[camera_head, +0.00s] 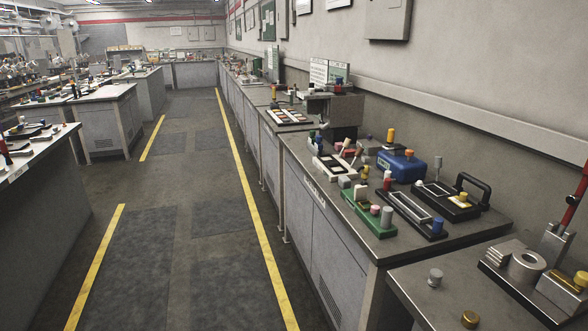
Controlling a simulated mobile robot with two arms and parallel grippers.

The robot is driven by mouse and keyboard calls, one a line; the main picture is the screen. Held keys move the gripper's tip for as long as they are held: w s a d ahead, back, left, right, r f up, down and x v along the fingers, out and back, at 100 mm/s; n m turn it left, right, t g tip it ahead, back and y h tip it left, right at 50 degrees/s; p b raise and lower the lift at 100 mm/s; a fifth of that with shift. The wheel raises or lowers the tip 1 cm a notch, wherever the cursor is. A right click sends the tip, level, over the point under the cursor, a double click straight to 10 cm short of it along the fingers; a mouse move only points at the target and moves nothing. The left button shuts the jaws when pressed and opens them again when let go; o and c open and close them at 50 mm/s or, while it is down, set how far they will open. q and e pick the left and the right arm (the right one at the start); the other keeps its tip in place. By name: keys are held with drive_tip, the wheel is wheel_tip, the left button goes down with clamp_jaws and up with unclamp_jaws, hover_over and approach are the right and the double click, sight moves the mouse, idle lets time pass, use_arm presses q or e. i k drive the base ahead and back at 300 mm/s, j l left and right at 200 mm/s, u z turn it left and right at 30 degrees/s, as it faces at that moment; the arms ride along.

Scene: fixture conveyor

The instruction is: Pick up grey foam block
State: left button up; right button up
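Several small parts stand on the grey workbench (470,228) on the right. A small pale grey block (344,182) sits near its front edge, by the end of the green tray (352,211); I cannot tell if it is the foam block. A paler, whitish block (361,192) stands close to it. A grey cylinder (387,217) stands on the green tray's near end. Neither of my grippers is in view, and nothing is seen being held.
A blue case (402,168), a black tray (411,212) and a black-handled fixture (447,202) crowd the workbench. A nearer bench (405,290) carries metal fixtures. The floor aisle (190,210) between yellow lines is clear. More benches (35,185) stand left.

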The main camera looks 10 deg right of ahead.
sight(344, 182)
drive_tip(key=i+j+z, duration=0.1)
drive_tip(key=i+z, duration=0.35)
drive_tip(key=i+j+z, duration=0.4)
drive_tip(key=i, duration=0.2)
drive_tip(key=i+j+z, duration=0.45)
drive_tip(key=i+l, duration=0.05)
